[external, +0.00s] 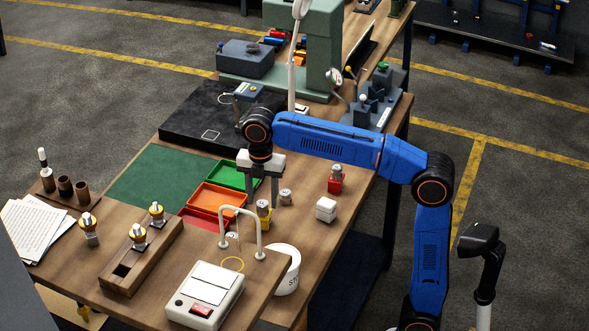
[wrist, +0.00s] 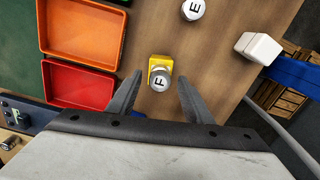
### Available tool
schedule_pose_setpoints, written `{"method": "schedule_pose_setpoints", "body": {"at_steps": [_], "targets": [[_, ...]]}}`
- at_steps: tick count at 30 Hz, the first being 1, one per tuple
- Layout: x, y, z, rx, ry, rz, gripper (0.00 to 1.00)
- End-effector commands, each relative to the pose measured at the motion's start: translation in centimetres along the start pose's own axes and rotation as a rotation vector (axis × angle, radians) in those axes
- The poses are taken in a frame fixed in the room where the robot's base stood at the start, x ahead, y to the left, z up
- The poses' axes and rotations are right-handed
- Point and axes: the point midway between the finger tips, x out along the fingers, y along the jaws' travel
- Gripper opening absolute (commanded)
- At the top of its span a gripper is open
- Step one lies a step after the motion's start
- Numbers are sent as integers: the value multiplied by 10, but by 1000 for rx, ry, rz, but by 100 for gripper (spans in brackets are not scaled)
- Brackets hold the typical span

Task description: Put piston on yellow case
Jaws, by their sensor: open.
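A yellow case (external: 265,223) stands on the wooden table beside the trays. A silver piston marked F (wrist: 160,80) appears to stand on the yellow case (wrist: 159,61); it also shows in the external view (external: 263,205). My gripper (external: 263,200) is open, pointing down above the case. In the wrist view my fingertips (wrist: 160,76) lie on either side of the F piston, with a gap on both sides. A second silver piston, marked E (wrist: 193,9), stands apart on the table, behind the yellow case in the external view (external: 286,197).
A red case (external: 336,184) with a silver piece on top and a white block (external: 326,209) stand to the right. Green (external: 233,175), orange (external: 214,199) and red trays lie left. A white arched stand (external: 241,211) and white bucket (external: 287,272) are in front.

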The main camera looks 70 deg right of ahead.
Motion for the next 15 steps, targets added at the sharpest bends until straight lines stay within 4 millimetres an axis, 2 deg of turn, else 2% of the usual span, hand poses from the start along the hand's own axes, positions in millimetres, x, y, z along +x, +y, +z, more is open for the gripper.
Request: {"method": "schedule_pose_setpoints", "body": {"at_steps": [9, 15], "targets": [[-62, 1, 0, 0, 0, 3, 46], [-89, 0, 0, 0, 0, 1, 46]]}}
